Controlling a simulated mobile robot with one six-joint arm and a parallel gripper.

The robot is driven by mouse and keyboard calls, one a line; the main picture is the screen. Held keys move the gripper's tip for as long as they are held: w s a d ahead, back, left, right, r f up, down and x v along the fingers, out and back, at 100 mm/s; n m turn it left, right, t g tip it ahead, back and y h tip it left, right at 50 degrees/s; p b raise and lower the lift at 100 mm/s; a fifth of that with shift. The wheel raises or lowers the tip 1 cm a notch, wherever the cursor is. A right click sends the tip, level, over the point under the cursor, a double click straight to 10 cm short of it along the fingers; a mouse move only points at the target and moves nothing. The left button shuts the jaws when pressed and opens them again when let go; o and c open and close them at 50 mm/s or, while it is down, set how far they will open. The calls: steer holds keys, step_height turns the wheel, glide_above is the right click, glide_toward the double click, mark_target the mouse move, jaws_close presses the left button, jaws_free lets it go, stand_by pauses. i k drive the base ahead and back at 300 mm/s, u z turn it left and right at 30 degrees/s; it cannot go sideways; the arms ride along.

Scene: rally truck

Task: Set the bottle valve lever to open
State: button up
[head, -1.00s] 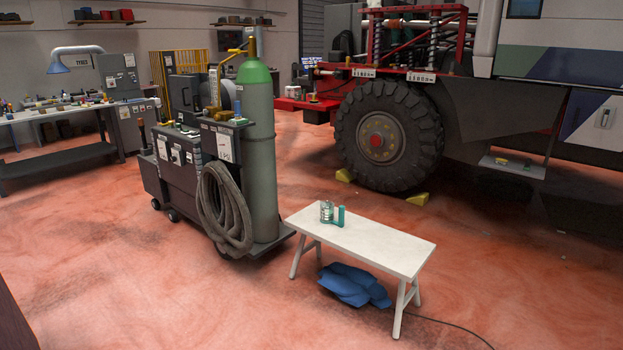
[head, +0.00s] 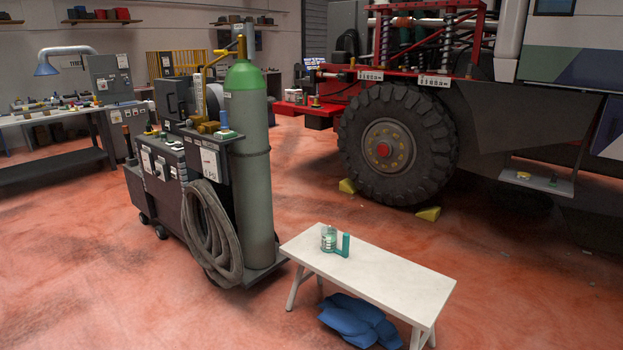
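A tall gas bottle (head: 255,170) with a green shoulder and grey-green body stands upright on the back of a dark cart (head: 165,185). Yellow valve fittings (head: 222,60) sit by its top, beside the bottle's neck. The valve lever is too small here to tell apart, and its setting cannot be read. My gripper does not show in the head view.
A coiled grey hose (head: 210,235) hangs on the cart. A truck wheel (head: 398,145) stands behind. Open red floor lies at front left.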

mark_target(224, 52)
steer(key=u, duration=0.1)
steer(key=i, duration=1)
steer(key=u, duration=0.45)
steer(key=i, duration=0.9)
steer(key=u, duration=0.8)
steer(key=i, duration=0.5)
steer(key=u, duration=1)
steer(key=i, duration=1)
steer(key=u, duration=0.55)
